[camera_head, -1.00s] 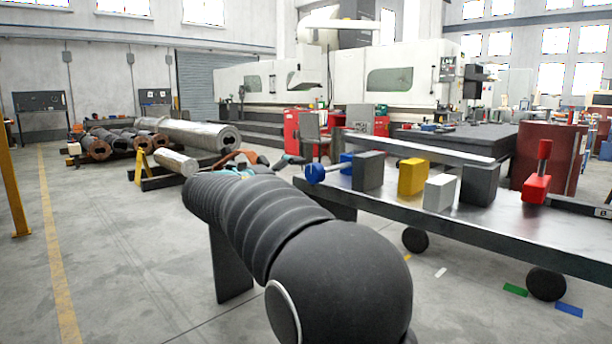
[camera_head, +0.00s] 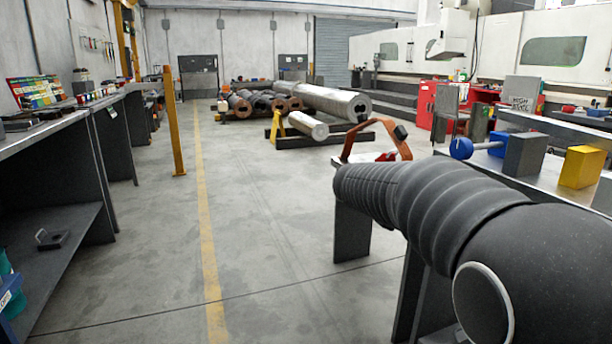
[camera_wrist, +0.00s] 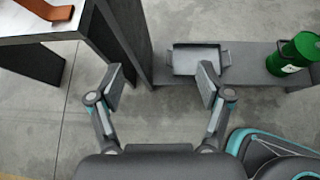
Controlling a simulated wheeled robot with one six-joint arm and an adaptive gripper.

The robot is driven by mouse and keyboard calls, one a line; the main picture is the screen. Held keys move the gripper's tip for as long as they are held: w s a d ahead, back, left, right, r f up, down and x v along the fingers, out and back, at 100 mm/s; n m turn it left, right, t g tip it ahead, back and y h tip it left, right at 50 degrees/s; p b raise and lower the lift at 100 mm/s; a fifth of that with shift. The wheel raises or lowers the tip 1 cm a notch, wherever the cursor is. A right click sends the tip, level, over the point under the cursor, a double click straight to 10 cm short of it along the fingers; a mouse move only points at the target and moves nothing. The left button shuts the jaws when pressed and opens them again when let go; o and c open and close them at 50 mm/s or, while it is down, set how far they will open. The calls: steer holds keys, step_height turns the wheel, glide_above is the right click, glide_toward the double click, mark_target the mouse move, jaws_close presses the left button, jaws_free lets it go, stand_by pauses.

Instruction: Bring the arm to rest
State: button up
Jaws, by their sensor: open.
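My gripper (camera_wrist: 161,86) is open in the wrist view, its two grey fingers wide apart with nothing between them. Below it are a grey tray (camera_wrist: 196,59) and bare concrete floor. In the head view my dark ribbed arm reaches in from the lower right, and the gripper itself is hidden behind it. An orange curved piece (camera_head: 402,140) shows just beyond the arm.
A steel table (camera_head: 555,170) at right carries a dark block (camera_head: 525,154) and a yellow block (camera_head: 582,167). A shelf bench (camera_head: 55,150) lines the left, with open floor between. In the wrist view, a green can (camera_wrist: 296,52) stands beside the tray.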

steer(key=s+a+f+m+g+y+p, duration=0.1)
steer(key=s+a+f+m+y, duration=0.25)
steer(key=s+m, duration=0.45)
steer(key=s+a+f+m+g+y, duration=0.1)
steer(key=s+a+f+m+y, duration=0.25)
steer(key=s+m, duration=0.45)
steer(key=s+a+m+t+y+p, duration=0.1)
steer(key=s+m, duration=0.2)
steer(key=s, duration=0.4)
steer(key=s+a+r+m+t+y+p, duration=0.1)
steer(key=s+a+m+y, duration=0.1)
steer(key=s, duration=0.6)
steer(key=shift+s+m+t+p, duration=0.3)
steer(key=shift+m+t, duration=0.1)
steer(key=shift+m, duration=0.3)
steer(key=shift+r, duration=0.1)
